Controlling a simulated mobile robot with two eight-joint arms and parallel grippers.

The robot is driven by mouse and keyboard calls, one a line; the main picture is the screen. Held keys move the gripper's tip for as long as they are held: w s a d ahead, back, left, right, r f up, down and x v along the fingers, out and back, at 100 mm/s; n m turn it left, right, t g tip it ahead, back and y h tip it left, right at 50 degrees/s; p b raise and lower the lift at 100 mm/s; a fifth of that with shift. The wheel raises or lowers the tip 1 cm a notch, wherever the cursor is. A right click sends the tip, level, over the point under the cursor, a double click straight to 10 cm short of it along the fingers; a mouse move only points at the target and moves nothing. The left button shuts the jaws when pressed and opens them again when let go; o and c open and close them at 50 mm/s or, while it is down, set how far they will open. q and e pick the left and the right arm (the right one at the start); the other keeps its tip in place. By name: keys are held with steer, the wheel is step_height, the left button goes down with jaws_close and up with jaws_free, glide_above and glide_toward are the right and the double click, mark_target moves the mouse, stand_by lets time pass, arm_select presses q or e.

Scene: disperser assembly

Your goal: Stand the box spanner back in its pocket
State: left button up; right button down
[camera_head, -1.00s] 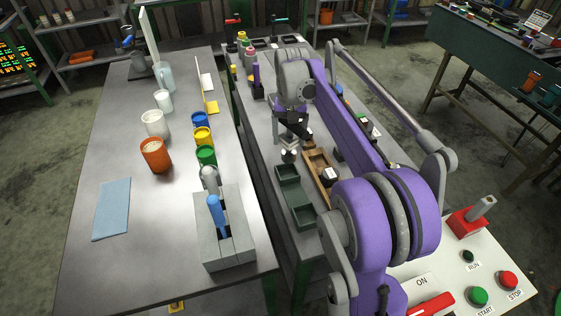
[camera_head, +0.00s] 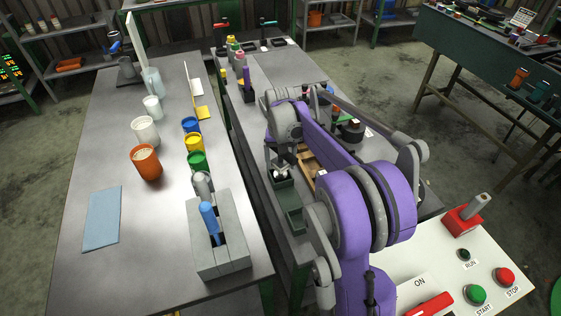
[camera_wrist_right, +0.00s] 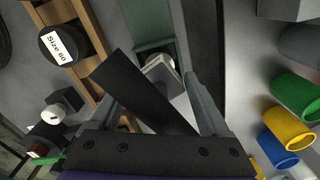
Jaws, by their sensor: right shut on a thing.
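My right gripper (camera_head: 283,165) is over the far end of the dark green tray (camera_head: 292,222), pointing down. In the right wrist view the two grey fingers (camera_wrist_right: 160,108) are shut on a silver metal piece, which I take to be the box spanner (camera_wrist_right: 162,71). Its squared, round-ended tip shows beyond a black bar that crosses in front and hides the grip. The tip lies at the edge of the green tray (camera_wrist_right: 146,18); I cannot tell whether it is inside or above it. The spanner's pocket cannot be clearly made out. My left gripper is not in view.
A wooden tray (camera_wrist_right: 95,22) with a black round piece labelled Size 60 (camera_wrist_right: 62,44) lies beside the green tray. On the left table stand a grey slotted block (camera_head: 220,250) with a blue-handled tool, and several cups, including an orange one (camera_head: 147,163).

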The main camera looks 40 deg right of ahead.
steer(key=shift+f, duration=0.15)
jaws_free()
step_height(320, 180, up, 12)
steer(key=shift+r+p, duration=0.2)
steer(key=shift+p, duration=0.2)
stand_by(0.4)
